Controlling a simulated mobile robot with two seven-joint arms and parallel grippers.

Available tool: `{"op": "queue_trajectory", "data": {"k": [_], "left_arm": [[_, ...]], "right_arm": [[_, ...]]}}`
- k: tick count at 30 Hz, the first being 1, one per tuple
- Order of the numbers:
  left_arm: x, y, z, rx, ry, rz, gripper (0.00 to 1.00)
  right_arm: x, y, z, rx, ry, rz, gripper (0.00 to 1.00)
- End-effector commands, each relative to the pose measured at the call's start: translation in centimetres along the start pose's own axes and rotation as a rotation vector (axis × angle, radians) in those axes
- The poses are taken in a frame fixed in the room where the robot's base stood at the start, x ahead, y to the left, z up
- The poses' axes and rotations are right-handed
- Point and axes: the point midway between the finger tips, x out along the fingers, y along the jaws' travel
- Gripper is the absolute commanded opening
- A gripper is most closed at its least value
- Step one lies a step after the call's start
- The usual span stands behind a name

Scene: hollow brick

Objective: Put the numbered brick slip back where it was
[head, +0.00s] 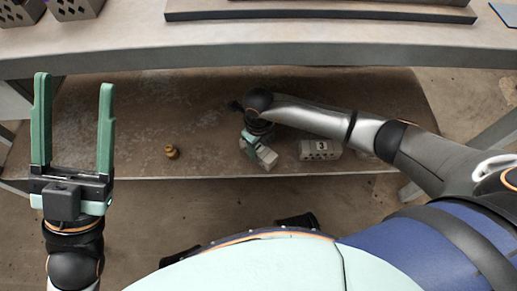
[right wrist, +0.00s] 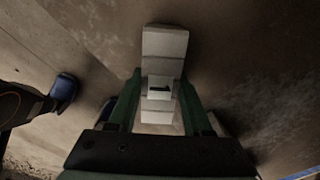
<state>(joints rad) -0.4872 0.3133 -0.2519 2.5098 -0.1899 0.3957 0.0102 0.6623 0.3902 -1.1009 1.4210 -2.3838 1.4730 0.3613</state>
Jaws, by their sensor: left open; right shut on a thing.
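My right gripper (head: 252,146) reaches down to the shelf below the worktop, at a pale grey block (head: 265,156). In the right wrist view its two green fingers (right wrist: 158,98) are shut on a small pale slip (right wrist: 160,95) with a dark mark, which I take as the numbered brick slip. The mark is too small to read. Pale block faces (right wrist: 164,43) show beyond and below the slip; I cannot tell whether they touch it. A grey brick with a 3 and holes (head: 320,149) stands just right of the gripper. My left gripper (head: 72,115) is open and empty at the left.
A small brass-coloured object (head: 171,152) stands on the lower shelf (head: 210,165), left of the right gripper. The worktop edge (head: 250,58) overhangs the shelf. Above, there are perforated grey holders (head: 75,8) and a long dark slab (head: 320,14). The shelf's left part is mostly clear.

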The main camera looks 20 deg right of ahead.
Motion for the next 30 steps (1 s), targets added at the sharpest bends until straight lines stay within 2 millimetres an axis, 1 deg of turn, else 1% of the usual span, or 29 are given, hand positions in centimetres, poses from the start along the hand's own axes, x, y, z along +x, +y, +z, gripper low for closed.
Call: {"op": "queue_trajectory", "data": {"k": [5, 9, 10, 17, 18, 26, 29, 30], "left_arm": [[0.1, 0.0, -0.1, -0.001, 0.0, 0.001, 0.67], [-0.1, 0.1, 0.1, 0.0, 0.0, 0.001, 0.67], [-0.1, 0.1, 0.1, 0.0, -0.001, 0.001, 0.67], [0.0, 0.1, 0.1, -0.001, -0.001, 0.001, 0.67], [0.0, 0.1, 0.1, -0.001, -0.001, 0.001, 0.67], [0.1, 0.0, -0.1, -0.001, -0.001, 0.0, 0.67], [0.5, -0.2, -0.5, -0.004, 0.0, -0.003, 0.67], [0.8, -0.4, -0.7, -0.006, 0.001, -0.005, 0.67]], "right_arm": [[-0.2, 0.0, 0.1, 0.0, -0.003, 0.0, 0.0], [0.2, 0.0, 0.1, 0.0, -0.002, 0.0, 0.0], [0.2, 0.0, 0.0, 0.0, -0.001, 0.0, 0.52], [0.2, 0.0, 0.0, 0.0, 0.0, 0.0, 0.78], [0.2, 0.0, 0.0, 0.0, 0.0, 0.0, 0.8], [-0.1, 0.0, 0.0, 0.0, 0.0, 0.0, 0.8], [-1.1, 0.0, 0.0, -0.001, -0.002, -0.001, 0.8], [-1.8, -0.1, 0.0, -0.001, -0.002, -0.001, 0.8]]}}
